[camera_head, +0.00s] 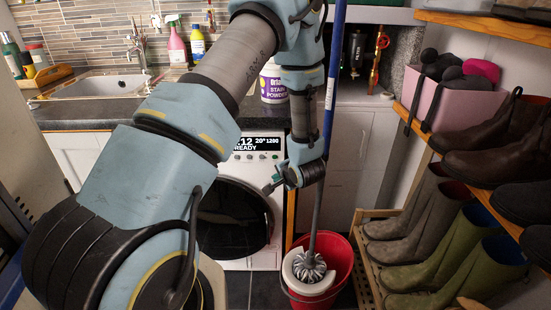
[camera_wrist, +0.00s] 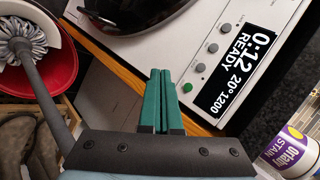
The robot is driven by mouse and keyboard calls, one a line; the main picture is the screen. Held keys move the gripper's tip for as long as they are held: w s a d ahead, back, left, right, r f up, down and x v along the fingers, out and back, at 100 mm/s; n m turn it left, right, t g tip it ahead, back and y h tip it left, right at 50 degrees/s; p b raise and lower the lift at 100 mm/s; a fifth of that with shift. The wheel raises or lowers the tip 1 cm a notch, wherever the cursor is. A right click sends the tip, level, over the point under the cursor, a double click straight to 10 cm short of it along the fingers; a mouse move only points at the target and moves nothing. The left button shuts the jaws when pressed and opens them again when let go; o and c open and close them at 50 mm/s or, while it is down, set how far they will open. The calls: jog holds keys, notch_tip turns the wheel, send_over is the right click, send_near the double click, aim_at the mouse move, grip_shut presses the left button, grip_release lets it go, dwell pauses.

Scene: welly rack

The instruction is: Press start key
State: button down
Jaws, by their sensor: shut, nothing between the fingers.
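The washing machine (camera_head: 217,257) stands under the counter with its door closed. Its display (camera_head: 257,143) reads READY, and the wrist view's display (camera_wrist: 238,68) shows 0:12, READY, 20° and 1200. A round green key (camera_wrist: 187,88) ends a row of grey keys (camera_wrist: 211,47) beside the display; I take it as the start key. My gripper (camera_head: 268,188) is in front of the machine's upper right part. In the wrist view its green fingers (camera_wrist: 160,72) are together and empty. Their tips appear just left of the green key, apart from it; depth is unclear.
A red bucket (camera_head: 341,268) with a mop (camera_head: 309,266) stands right of the machine, its blue handle (camera_head: 334,60) rising close to my arm. A stain powder tub (camera_head: 272,84) sits on the counter. Boots (camera_head: 432,232) fill the rack at right.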

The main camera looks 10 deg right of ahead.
aim_at(275, 157)
jog(key=shift+w+d, duration=0.25)
jog(key=shift+w, duration=1.2)
jog(key=shift+w+d, duration=0.3)
jog(key=shift+w, duration=1.15)
jog(key=shift+w+d, duration=0.25)
jog(key=shift+w, duration=1.2)
jog(key=shift+w+r, duration=0.15)
jog(key=shift+w+d+p, duration=0.1)
jog(key=shift+w+p, duration=0.15)
jog(key=shift+p, duration=0.05)
